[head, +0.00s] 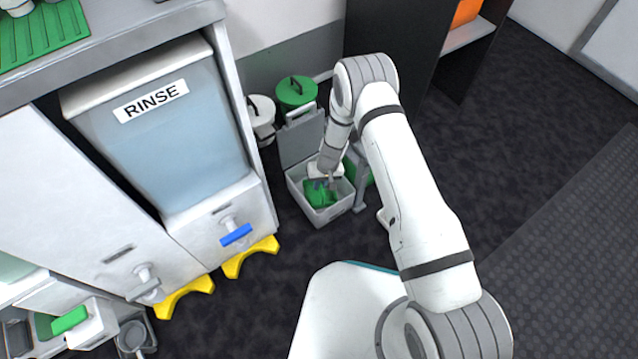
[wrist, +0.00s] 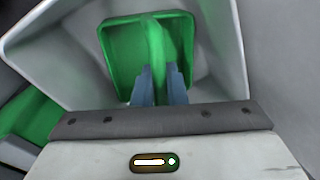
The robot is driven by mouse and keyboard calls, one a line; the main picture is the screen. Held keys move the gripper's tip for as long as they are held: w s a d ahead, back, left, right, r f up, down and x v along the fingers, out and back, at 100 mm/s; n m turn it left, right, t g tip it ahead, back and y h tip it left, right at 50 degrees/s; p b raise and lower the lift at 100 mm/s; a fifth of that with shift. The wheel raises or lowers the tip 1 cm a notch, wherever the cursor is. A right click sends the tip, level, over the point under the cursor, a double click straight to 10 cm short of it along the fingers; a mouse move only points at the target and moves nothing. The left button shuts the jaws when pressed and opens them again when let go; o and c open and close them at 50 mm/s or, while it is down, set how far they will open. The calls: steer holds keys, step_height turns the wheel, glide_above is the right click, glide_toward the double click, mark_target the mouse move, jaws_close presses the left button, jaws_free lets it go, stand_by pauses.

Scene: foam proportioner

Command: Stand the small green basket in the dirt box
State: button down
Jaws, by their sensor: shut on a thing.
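The small green basket (head: 318,194) is inside the open light grey dirt box (head: 327,217), which stands on the dark floor with its lid raised at the back. In the wrist view the green basket (wrist: 125,48) shows within the pale walls of the box (wrist: 68,60). My gripper (head: 325,184) reaches down into the box, and in the wrist view its two blue-grey fingers (wrist: 159,84) are shut on the basket's upright green handle. Whether the basket's underside touches the box floor is hidden.
A green lidded bin (head: 296,92) and a white bin (head: 261,112) stand behind the box. A grey stand (head: 361,190) with a green thing is close on its right. The RINSE tank (head: 165,130) and cabinet are to the left. Open floor lies in front.

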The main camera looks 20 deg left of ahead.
steer(key=shift+f, duration=0.2)
steer(key=c, duration=1.5)
jaws_free()
steer(key=shift+r, duration=0.15)
